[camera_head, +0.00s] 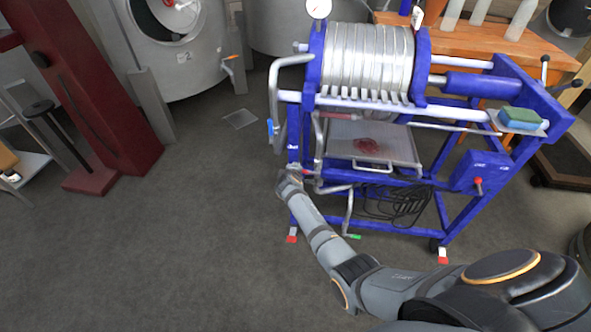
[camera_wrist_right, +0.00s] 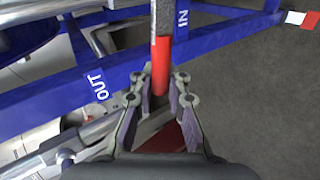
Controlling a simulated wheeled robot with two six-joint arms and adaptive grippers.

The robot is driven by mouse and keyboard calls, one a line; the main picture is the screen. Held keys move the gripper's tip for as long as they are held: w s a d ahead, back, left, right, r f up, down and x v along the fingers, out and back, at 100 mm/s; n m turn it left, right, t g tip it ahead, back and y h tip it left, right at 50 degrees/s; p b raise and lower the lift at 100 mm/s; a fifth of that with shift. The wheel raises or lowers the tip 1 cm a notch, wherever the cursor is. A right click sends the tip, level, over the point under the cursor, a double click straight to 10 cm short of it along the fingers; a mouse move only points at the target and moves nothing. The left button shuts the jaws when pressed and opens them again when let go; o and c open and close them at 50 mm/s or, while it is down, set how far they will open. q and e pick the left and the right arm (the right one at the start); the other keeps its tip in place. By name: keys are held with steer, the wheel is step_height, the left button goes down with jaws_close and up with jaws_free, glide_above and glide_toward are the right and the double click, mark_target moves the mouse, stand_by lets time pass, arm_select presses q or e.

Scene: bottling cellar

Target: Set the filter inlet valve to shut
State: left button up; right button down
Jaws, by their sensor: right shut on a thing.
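The filter press (camera_head: 365,60) has a blue frame, a stack of silver plates and several pipes. My right arm reaches to its left front leg, and my right gripper (camera_head: 288,180) is there, small and partly hidden in the head view. In the right wrist view my right gripper (camera_wrist_right: 159,92) is shut on a red valve handle (camera_wrist_right: 160,62), with one finger on each side of it. The handle runs up the picture across the blue beam, between an "OUT" label on its left and an "IN" label on its right. My left gripper is not in view.
A blue-tipped lever (camera_head: 270,127) hangs on the press's left pipe. A green-tipped lever (camera_head: 353,236) is low under the press. A drip tray (camera_head: 345,135) sits below the plates. A red column (camera_head: 85,100) and a steel tank (camera_head: 185,75) stand left.

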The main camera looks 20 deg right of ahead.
steer(key=shift+s+a+f+n+h+b, duration=0.1)
steer(key=shift+f+n+h+b, duration=0.05)
steer(key=shift+f, duration=0.3)
steer(key=shift+s+a+f+n+h+b, duration=0.1)
steer(key=shift+f+n+h+b, duration=0.05)
steer(key=shift+f, duration=0.3)
steer(key=shift+g, duration=0.3)
steer(key=c, duration=1.3)
jaws_free()
steer(key=shift+r, duration=0.15)
steer(key=shift+c, duration=0.2)
steer(key=shift+r, duration=0.15)
steer(key=shift+d, duration=0.1)
steer(key=shift+r, duration=0.1)
steer(key=v, duration=0.7)
steer(key=shift+s, duration=0.2)
